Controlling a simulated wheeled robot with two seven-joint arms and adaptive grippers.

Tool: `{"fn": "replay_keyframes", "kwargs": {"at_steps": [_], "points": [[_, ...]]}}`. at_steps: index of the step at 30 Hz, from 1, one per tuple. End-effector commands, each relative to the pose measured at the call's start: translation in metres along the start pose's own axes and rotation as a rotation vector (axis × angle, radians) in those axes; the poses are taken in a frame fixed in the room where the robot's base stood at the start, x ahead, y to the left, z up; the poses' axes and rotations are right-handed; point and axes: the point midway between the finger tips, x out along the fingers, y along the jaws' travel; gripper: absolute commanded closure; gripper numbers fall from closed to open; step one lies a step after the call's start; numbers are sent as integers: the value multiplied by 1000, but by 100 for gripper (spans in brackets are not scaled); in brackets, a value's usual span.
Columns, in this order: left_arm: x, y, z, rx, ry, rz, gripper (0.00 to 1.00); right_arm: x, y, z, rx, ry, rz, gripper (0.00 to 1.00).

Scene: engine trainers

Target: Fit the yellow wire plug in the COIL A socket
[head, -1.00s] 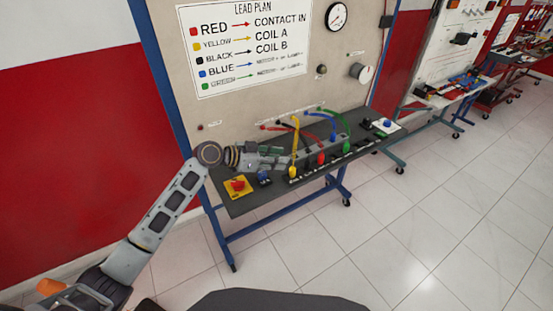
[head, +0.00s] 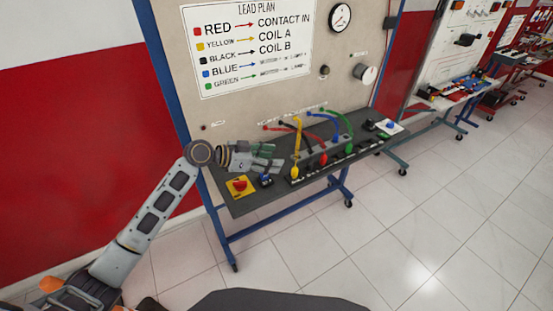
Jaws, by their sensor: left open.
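The yellow wire (head: 297,140) arches up from the back of the dark bench top. Its yellow plug (head: 295,172) hangs or stands upright at the left end of the black socket strip (head: 338,163). The socket labels are too small to read, and I cannot tell whether the plug is seated. My left gripper (head: 275,159) is open and empty, just left of the yellow wire and plug, apart from them in the picture. My right gripper is not in view.
A red plug (head: 323,159) and a green plug (head: 349,148) stand along the strip to the right. A red knob on a yellow base (head: 239,186) and a small dark blue part (head: 265,180) sit below my gripper. The lead plan (head: 255,48) hangs behind.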

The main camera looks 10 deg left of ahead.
Motion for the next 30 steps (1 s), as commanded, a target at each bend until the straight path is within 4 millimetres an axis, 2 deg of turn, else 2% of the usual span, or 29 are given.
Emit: {"fn": "replay_keyframes", "kwargs": {"at_steps": [12,18,30], "points": [[-57,0,1,1,-3,-1,43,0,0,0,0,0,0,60],[-78,0,1,-1,-1,-1,43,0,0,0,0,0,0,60],[-87,0,0,0,-1,0,43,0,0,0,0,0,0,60]]}}
